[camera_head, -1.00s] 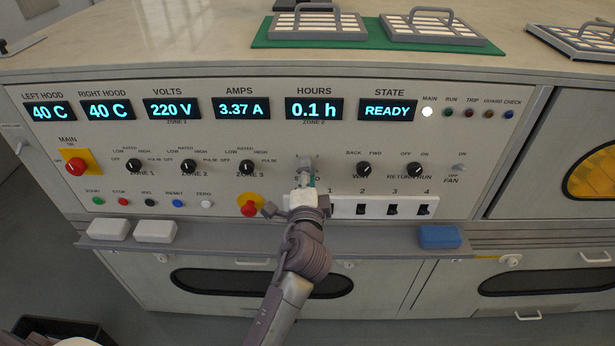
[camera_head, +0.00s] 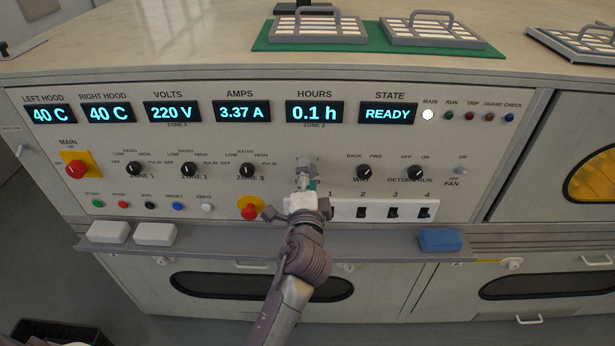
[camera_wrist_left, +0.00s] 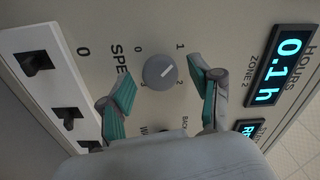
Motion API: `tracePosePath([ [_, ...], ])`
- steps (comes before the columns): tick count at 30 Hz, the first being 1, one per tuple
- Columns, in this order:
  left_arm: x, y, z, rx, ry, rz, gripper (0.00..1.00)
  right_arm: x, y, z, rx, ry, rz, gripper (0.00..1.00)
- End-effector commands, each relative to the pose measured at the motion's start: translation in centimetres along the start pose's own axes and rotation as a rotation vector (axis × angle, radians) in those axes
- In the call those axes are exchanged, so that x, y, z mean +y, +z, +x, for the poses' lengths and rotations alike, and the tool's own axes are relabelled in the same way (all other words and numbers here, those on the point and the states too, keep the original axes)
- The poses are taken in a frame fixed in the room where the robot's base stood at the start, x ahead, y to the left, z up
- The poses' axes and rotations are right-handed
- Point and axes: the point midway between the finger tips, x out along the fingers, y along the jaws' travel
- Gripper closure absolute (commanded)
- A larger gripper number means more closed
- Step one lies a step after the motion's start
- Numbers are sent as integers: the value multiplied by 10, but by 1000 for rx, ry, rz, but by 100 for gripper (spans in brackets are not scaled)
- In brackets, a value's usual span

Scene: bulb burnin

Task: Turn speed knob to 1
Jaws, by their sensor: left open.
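The speed knob (camera_wrist_left: 160,72) is a round grey dial with a white pointer line, seen in the left wrist view. Around it are the marks 0, 1 and 2. The line slants to the upper right, on the side of the 1 and 2 marks; I cannot tell that it sits exactly on either. My left gripper (camera_wrist_left: 160,90) is open, with one teal-padded finger on each side of the knob and a visible gap to it. In the head view my left gripper (camera_head: 304,180) is in front of the panel and hides the knob. My right gripper is not in view.
A white switch strip (camera_head: 345,209) with black rockers runs right of my gripper. A red emergency button (camera_head: 249,210) is close on its left. A ledge (camera_head: 350,242) below carries white blocks (camera_head: 155,234) and a blue block (camera_head: 439,239). The state display (camera_head: 388,113) reads READY.

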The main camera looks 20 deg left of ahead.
Motion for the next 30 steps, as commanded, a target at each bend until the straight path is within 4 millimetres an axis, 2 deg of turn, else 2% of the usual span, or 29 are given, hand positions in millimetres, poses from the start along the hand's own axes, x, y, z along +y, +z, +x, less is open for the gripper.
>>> tracePosePath([
  [5, -16, -4, 0, 1, -6, -2, 36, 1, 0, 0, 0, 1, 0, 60],
  [11, -60, -14, 0, 6, -16, -4, 36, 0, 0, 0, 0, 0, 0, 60],
  [14, -79, -19, 0, 8, -20, -3, 28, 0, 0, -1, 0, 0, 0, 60],
  [17, -93, -21, 0, 4, -22, 1, 28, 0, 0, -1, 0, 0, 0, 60],
  [18, -97, -21, 0, 2, -21, 2, 36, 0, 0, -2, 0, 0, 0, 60],
  [30, -99, -22, 0, 0, -4, 1, 36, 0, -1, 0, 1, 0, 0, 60],
])
